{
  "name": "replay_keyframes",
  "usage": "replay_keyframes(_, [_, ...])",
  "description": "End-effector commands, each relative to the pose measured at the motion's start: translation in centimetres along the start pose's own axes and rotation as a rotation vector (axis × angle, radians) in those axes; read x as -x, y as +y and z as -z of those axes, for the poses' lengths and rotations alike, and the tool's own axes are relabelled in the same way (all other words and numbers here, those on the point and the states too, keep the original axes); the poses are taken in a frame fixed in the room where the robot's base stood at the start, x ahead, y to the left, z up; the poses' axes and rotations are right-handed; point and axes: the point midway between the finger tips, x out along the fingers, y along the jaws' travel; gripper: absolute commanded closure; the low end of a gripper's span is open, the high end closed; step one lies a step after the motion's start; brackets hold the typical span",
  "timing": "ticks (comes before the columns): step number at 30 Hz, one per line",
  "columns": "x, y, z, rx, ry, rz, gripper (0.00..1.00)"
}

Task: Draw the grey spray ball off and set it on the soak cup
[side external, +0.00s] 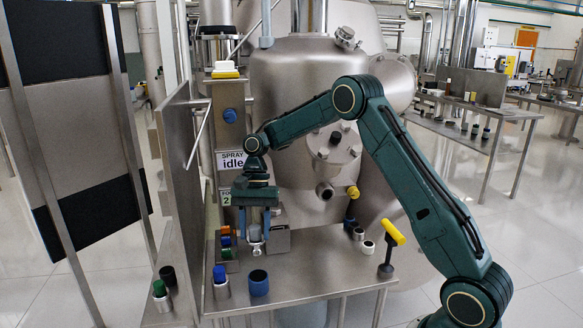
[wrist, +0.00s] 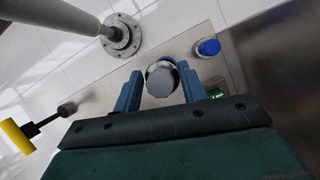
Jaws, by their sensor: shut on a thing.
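My gripper (side external: 257,228) points down above the steel table and is shut on the grey spray ball (wrist: 160,80). In the wrist view the ball sits between the two blue fingers. In the side view the ball (side external: 256,237) is small and partly covered by the fingers, with a pale metal piece showing just below it. A blue cup with a dark top (side external: 259,284) stands on the table below and slightly in front of the gripper. It may be the soak cup, but no label shows. The ball mostly hides what lies beneath it in the wrist view.
A blue-capped metal holder (side external: 220,281) stands left of the blue cup. A green-capped one (side external: 161,290) is farther left. Coloured rings in a rack (side external: 227,240) are close left of the gripper. A yellow-handled tool (side external: 391,240) stands at right.

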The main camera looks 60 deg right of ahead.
Motion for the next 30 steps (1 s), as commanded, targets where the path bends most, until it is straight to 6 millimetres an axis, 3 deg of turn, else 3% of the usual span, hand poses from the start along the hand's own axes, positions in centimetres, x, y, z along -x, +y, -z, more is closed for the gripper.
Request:
replay_keyframes(11, [-0.5, -0.1, 0.2, 0.001, 0.000, -0.003, 0.91])
replay_keyframes(30, [-4.2, -0.1, 1.8, 0.001, 0.001, -0.004, 0.91])
